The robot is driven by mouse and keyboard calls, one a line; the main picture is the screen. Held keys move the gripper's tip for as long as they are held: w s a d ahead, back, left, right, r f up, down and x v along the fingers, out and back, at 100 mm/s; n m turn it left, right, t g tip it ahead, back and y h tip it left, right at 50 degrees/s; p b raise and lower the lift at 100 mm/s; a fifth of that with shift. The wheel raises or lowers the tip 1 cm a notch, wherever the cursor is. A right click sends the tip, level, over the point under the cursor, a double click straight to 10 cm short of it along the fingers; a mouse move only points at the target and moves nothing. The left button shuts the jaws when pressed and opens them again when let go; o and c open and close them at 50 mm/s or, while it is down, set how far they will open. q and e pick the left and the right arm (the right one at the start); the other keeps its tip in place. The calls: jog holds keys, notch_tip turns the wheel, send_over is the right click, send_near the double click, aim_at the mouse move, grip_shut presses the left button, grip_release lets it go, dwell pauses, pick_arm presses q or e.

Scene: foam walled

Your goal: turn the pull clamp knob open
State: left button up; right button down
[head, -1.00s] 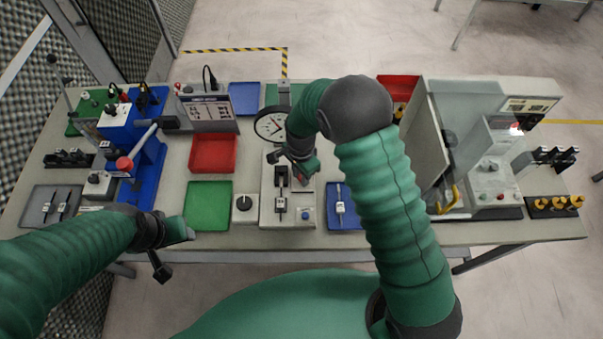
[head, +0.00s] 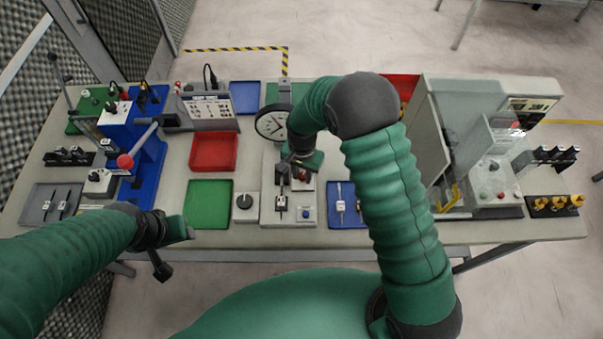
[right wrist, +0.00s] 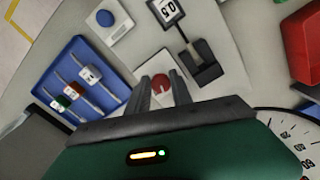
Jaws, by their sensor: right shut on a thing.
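The pull clamp's red knob (right wrist: 160,86) sits on a light grey housing in the right wrist view. The two dark fingers of my right gripper (right wrist: 160,80) stand on either side of the knob and are shut on it. In the head view my right gripper (head: 300,174) is low over the grey station (head: 270,216), in front of the round dial gauge (head: 271,123); arm and gripper largely hide the knob there. My left gripper (head: 178,231) hangs empty-looking before the table's front edge, its fingers not clear.
Beside the station are a blue tray (head: 345,222) with slim parts, a box with a dark dial (head: 246,205) and a green tray (head: 208,190). A blue button box (right wrist: 108,20) and a black slide fixture (right wrist: 205,72) are close to the knob. A red bin (head: 213,138) lies behind.

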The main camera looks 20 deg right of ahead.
jog(key=n, duration=0.6)
jog(key=shift+w+d+r, duration=0.15)
jog(key=shift+w+r, duration=0.1)
jog(key=shift+w, duration=0.1)
jog(key=n, duration=0.6)
jog(key=shift+d, duration=0.1)
jog(key=shift+n, duration=0.3)
jog(key=c, duration=1.4)
grip_release()
jog(key=shift+o, duration=1.3)
jog(key=shift+f, duration=0.2)
jog(key=shift+s, duration=0.1)
jog(key=shift+r, duration=0.1)
